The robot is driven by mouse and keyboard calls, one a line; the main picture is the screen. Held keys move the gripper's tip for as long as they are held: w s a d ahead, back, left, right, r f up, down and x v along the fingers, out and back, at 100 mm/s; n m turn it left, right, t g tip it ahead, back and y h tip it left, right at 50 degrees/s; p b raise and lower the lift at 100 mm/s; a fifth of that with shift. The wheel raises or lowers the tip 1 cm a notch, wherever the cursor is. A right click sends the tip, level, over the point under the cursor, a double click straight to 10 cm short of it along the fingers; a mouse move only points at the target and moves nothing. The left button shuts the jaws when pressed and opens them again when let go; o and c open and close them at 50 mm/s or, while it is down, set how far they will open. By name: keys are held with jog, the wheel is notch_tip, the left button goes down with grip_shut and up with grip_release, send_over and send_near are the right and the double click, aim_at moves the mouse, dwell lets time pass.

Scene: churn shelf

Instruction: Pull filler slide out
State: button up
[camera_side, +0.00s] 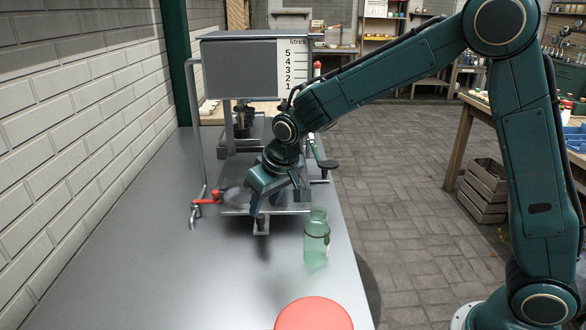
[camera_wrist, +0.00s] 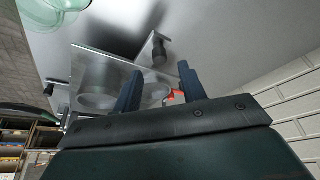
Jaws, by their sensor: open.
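The metal filler (camera_side: 240,70) stands on the steel bench, its grey tank marked in litres. Its filler slide (camera_side: 228,207) is a flat metal plate low at the front. A short handle with a dark knob (camera_side: 260,223) sticks out of its front edge. In the wrist view the slide (camera_wrist: 121,68) shows round openings, and the knob (camera_wrist: 160,50) lies just beyond the fingertips, between their lines. My gripper (camera_side: 277,204) is over the slide's front, pointing down. In the wrist view its two blue fingers (camera_wrist: 160,72) are apart with nothing held. I cannot tell whether a finger touches the knob.
A green glass jar (camera_side: 317,240) stands just right of the slide's front. A red round object (camera_side: 313,315) is at the near bench edge. A red-handled lever (camera_side: 206,201) sits left of the slide. A brick wall (camera_side: 70,110) bounds the left. The front-left bench is clear.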

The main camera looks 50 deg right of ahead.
jog(key=v, duration=0.9)
jog(key=shift+r, duration=0.25)
jog(key=shift+s, duration=0.1)
jog(key=s+d+r, duration=0.1)
jog(key=s+d, duration=0.3)
jog(key=s, duration=0.9)
jog(key=s+d+r+t, duration=0.1)
jog(key=s+d, duration=0.4)
jog(key=s, duration=0.8)
jog(key=shift+s, duration=0.35)
jog(key=shift+r, duration=0.1)
